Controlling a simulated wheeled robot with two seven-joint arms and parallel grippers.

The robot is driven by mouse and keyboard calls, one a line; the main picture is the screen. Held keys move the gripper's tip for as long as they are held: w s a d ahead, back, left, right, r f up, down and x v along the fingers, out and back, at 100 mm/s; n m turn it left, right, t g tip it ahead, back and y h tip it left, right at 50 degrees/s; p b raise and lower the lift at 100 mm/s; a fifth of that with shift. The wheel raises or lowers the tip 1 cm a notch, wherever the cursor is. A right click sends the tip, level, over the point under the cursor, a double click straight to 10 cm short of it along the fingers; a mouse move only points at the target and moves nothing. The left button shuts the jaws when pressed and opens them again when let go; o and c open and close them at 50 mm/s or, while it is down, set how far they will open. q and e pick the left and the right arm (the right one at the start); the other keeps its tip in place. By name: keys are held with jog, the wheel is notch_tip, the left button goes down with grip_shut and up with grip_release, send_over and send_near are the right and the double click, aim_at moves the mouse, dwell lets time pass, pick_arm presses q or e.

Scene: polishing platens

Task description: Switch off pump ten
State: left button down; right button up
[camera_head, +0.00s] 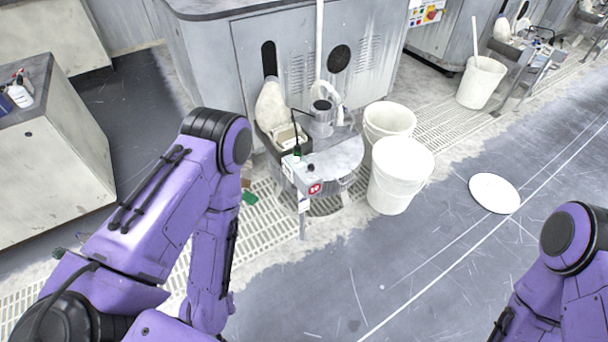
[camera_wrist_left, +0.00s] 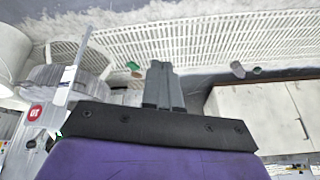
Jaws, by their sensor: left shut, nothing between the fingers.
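A small grey pump box with a red number label (camera_head: 315,188) stands at the front of a round grey pump stand (camera_head: 335,160) in the head view. The label seems to read 10; a switch on the box is too small to make out. The red label also shows at the left edge of the left wrist view (camera_wrist_left: 35,112). My left gripper (camera_wrist_left: 160,70) is shut and empty, with its fingers over the floor grating, apart from the box. In the head view my left arm hangs left of the stand, and its fingers do not show. My right gripper is out of view.
Two white buckets (camera_head: 402,165) stand right of the pump stand. A large grey machine cabinet (camera_head: 290,60) is behind it. A grey-topped cabinet (camera_head: 60,150) is at left. A white round lid (camera_head: 494,193) lies on the open floor at right.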

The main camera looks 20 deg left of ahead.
aim_at(310, 170)
pick_arm(q)
jog(key=w+d+f+n+t+h+b, duration=0.1)
jog(key=w+d+f+n+t+b, duration=0.15)
jog(key=w+t+b, duration=0.6)
jog(key=w+d+f+n+t+h+b, duration=0.2)
jog(key=w+d+b, duration=0.1)
jog(key=w, duration=1.1)
jog(key=w+d+r+n+t+h+b, duration=0.1)
jog(key=w+d+r+n+t+b, duration=0.1)
jog(key=w+r+n+t, duration=0.2)
jog(key=w+r+t, duration=0.1)
jog(key=w+r, duration=0.2)
jog(key=w, duration=0.1)
jog(key=shift+b, duration=0.35)
jog(key=shift+r+n+t, duration=0.1)
jog(key=shift+n+t, duration=0.15)
jog(key=w, duration=0.4)
jog(key=w+r, duration=0.1)
jog(key=w, duration=0.9)
jog(key=shift+d+r, duration=0.2)
jog(key=shift+d, duration=0.15)
jog(key=shift+r, duration=0.1)
